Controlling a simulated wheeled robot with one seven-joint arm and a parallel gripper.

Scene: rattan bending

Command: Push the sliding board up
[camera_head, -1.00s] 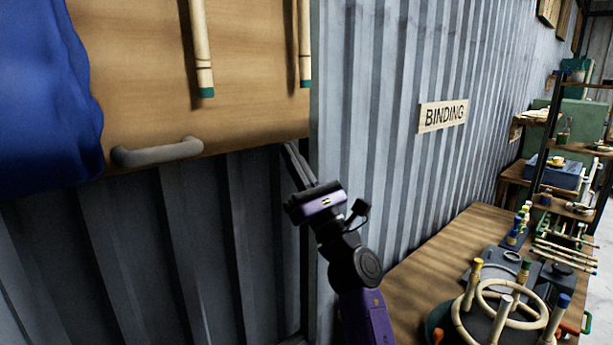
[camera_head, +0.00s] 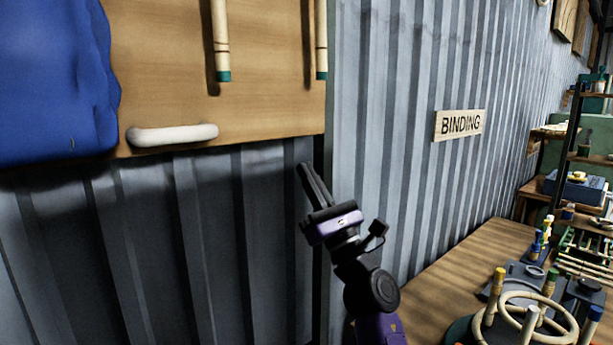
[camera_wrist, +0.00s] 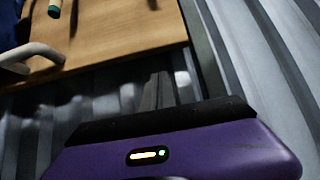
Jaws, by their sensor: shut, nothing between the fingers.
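The sliding board (camera_head: 270,110) is a light wooden panel against the corrugated wall at the upper left, with a pale bar handle (camera_head: 172,135) near its lower edge. Two rattan poles with green ends hang in front of it. My gripper (camera_head: 306,168) is shut and empty, its fingers pointing up and left. In the head view it appears just below the board's lower right corner; I cannot tell whether it touches. In the wrist view the board (camera_wrist: 120,30) fills the upper left, with the handle (camera_wrist: 30,55) at its left edge. The fingers (camera_wrist: 158,80) show below the board's lower edge.
A blue cloth (camera_head: 50,80) covers the board's left side. A BINDING sign (camera_head: 460,124) is on the wall to the right. A wooden table (camera_head: 470,255) at the lower right bears a round rattan frame (camera_head: 530,310) and several tools. The wall below the board is clear.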

